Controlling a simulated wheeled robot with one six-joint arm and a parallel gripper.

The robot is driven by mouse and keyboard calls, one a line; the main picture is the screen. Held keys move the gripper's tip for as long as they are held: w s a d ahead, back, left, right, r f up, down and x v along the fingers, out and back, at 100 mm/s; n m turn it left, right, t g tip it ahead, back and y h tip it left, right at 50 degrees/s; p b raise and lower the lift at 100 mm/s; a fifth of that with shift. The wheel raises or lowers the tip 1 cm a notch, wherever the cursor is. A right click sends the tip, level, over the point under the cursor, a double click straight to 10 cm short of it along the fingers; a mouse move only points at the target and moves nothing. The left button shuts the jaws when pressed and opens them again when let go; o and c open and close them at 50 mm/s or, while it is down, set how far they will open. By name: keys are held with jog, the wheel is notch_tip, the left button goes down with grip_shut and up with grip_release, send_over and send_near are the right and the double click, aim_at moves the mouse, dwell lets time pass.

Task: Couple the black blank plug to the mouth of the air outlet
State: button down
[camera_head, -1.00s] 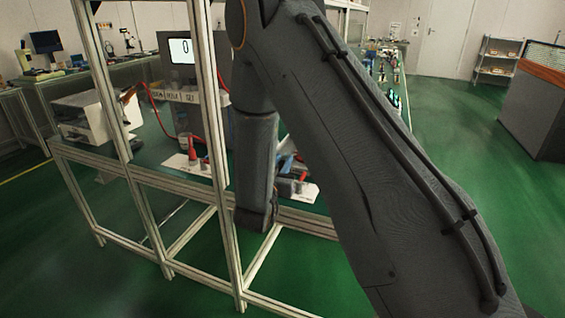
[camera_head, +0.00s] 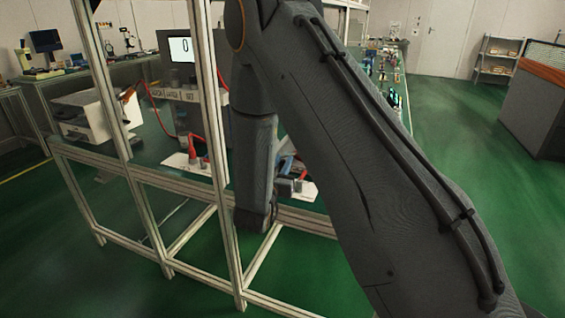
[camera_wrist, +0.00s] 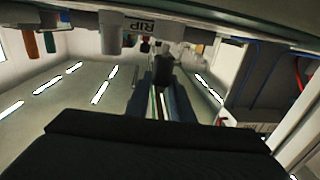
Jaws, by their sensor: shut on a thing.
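In the wrist view, my gripper (camera_wrist: 164,92) is shut on the black blank plug (camera_wrist: 163,66), a dark stub held between the fingertips near the picture's middle. I cannot tell for sure which fitting is the air outlet. The area just beyond the plug is dark and small, and I cannot tell whether the plug touches anything. In the head view my arm hides the gripper and the plug.
A dark box (camera_wrist: 265,80) with blue and red lines is at the right. In the head view, frame posts (camera_head: 211,130) stand close left of my arm.

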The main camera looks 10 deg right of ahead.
jog(key=shift+f+b, duration=0.6)
jog(key=shift+f, duration=0.45)
jog(key=c, duration=1.5)
grip_release()
jog(key=shift+o, duration=0.2)
jog(key=shift+s, duration=0.1)
jog(key=v, duration=0.7)
jog(key=shift+s+a+b, duration=0.2)
jog(key=shift+s+b, duration=0.05)
jog(key=shift+b, duration=0.05)
